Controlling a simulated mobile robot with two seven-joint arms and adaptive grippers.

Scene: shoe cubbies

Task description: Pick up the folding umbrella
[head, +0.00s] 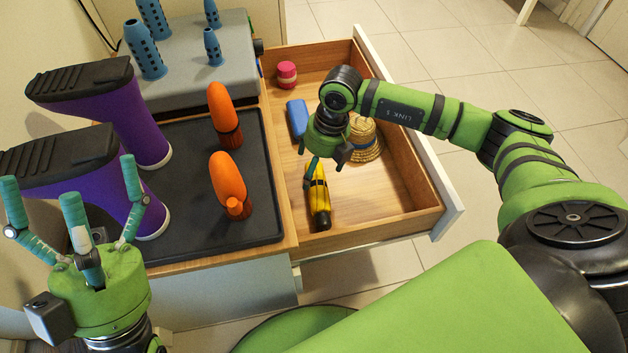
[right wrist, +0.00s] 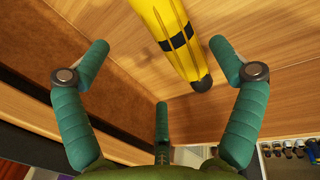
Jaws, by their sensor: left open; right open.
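The folding umbrella (head: 318,197) is yellow with black bands and lies in the open wooden drawer, near its front left. In the right wrist view the umbrella (right wrist: 172,38) runs down from the top edge, its dark end between and beyond my spread fingers. My right gripper (head: 327,160) is open over the drawer, above the umbrella's far end, which it partly hides. Its fingers (right wrist: 160,60) show empty in the right wrist view; I cannot tell whether any touches the umbrella. My left gripper (head: 72,195) is open and empty beside the purple boots.
The drawer (head: 408,195) also holds a straw hat (head: 366,140), a blue case-like object (head: 297,118) and a pink-red round item (head: 286,75). Purple boots (head: 118,115) and orange shoe trees (head: 228,180) stand on a black tray (head: 190,225) at left. Floor right of the drawer is clear.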

